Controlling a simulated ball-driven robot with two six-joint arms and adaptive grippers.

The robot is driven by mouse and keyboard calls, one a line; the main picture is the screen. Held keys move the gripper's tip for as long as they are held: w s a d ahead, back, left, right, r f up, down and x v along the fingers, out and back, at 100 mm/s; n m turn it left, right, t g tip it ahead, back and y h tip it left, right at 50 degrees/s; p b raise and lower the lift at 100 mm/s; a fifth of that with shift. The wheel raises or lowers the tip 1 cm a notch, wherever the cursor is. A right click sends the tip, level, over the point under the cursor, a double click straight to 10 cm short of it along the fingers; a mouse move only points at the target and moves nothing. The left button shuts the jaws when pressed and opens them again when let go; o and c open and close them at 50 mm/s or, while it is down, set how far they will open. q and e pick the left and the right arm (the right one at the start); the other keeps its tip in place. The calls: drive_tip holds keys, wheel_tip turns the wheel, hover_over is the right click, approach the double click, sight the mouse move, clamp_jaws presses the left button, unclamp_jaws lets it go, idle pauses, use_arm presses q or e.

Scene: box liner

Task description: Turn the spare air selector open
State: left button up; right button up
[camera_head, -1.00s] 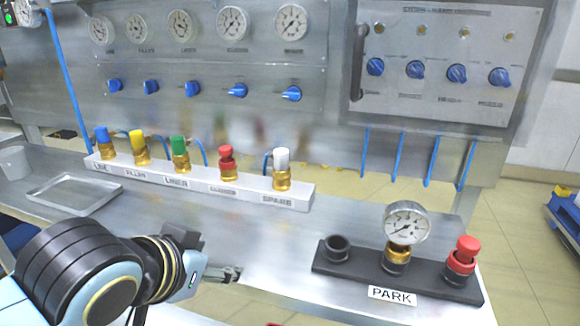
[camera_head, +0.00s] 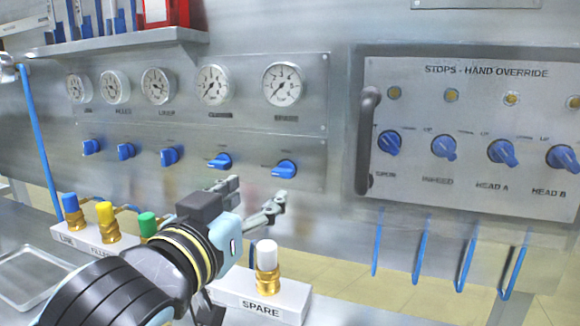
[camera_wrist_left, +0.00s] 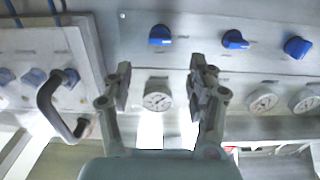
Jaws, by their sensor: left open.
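The spare air selector (camera_head: 285,168) is the rightmost blue knob in the lower row of the air panel, under the spare gauge (camera_head: 283,84). Its grip lies roughly horizontal. My left gripper (camera_head: 252,195) is open and empty, just below and left of this knob in the head view, with its fingers pointing toward the panel. In the left wrist view the panel appears upside down. There the spare selector (camera_wrist_left: 160,35) is beyond and between the two spread fingertips of my left gripper (camera_wrist_left: 160,85), apart from both. My right gripper is not in view.
The other blue selectors (camera_head: 168,156) sit left in the same row. The hand override panel (camera_head: 470,180) with its protruding dark handle (camera_head: 366,140) is to the right. Below stand the capped fittings, including the white-capped spare fitting (camera_head: 267,268), close under my arm.

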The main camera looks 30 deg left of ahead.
sight(281, 174)
use_arm(q)
drive_tip(key=p+x, duration=0.1)
drive_tip(key=x, duration=0.8)
drive_tip(key=shift+w+r, duration=0.1)
drive_tip(key=shift+w, duration=0.2)
drive_tip(key=shift+w+a, duration=0.15)
drive_tip(key=shift+w, duration=0.3)
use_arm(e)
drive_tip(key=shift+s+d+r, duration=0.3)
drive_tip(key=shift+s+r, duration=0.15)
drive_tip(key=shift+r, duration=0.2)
use_arm(q)
drive_tip(key=c, duration=1.1)
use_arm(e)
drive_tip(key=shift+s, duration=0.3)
